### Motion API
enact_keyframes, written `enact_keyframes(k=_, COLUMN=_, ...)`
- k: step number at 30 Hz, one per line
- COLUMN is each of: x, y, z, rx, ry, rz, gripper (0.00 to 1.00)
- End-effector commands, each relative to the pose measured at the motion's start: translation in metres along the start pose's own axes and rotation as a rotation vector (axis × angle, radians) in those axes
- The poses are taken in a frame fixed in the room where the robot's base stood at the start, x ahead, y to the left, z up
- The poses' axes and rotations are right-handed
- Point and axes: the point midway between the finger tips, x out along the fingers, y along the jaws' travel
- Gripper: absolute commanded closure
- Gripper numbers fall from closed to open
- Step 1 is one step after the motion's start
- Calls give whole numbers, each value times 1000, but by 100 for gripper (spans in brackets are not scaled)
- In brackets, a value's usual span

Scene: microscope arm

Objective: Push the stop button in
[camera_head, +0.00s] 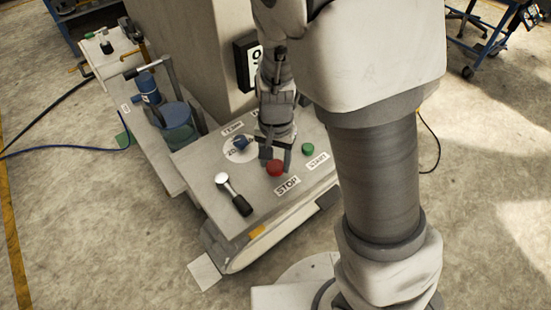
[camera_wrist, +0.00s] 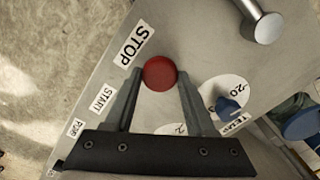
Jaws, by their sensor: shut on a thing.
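The red stop button (camera_head: 276,168) is a round knob on the sloped grey panel (camera_head: 195,165), just above the STOP label (camera_head: 287,186). In the wrist view the button (camera_wrist: 159,73) sits between the tips of my gripper (camera_wrist: 161,76), one finger on each side. My gripper (camera_head: 276,162) comes down from above, its tips at the button, and is shut on it. The head view partly hides the button's far side behind the fingers. How deep the button sits in the panel I cannot tell.
A green start button (camera_head: 308,148) is right of my gripper. A grey column with a display (camera_head: 247,62) stands behind. A blue-topped container (camera_head: 176,118) is at far left.

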Motion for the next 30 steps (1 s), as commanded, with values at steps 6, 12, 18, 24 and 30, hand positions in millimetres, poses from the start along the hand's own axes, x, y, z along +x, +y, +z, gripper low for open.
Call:
enact_keyframes(k=6, x=2, y=1, z=1, rx=0, ry=-2, rz=4, gripper=30)
enact_keyframes(k=12, x=2, y=1, z=1, rx=0, ry=-1, rz=3, gripper=14)
enact_keyframes(k=18, x=0, y=0, z=1, rx=-1, ry=-1, rz=2, gripper=14)
enact_keyframes(k=24, x=-24, y=-1, z=0, rx=-2, ry=1, rz=-1, gripper=14)
enact_keyframes(k=30, x=-72, y=-1, z=0, rx=-3, ry=3, rz=-3, gripper=14)
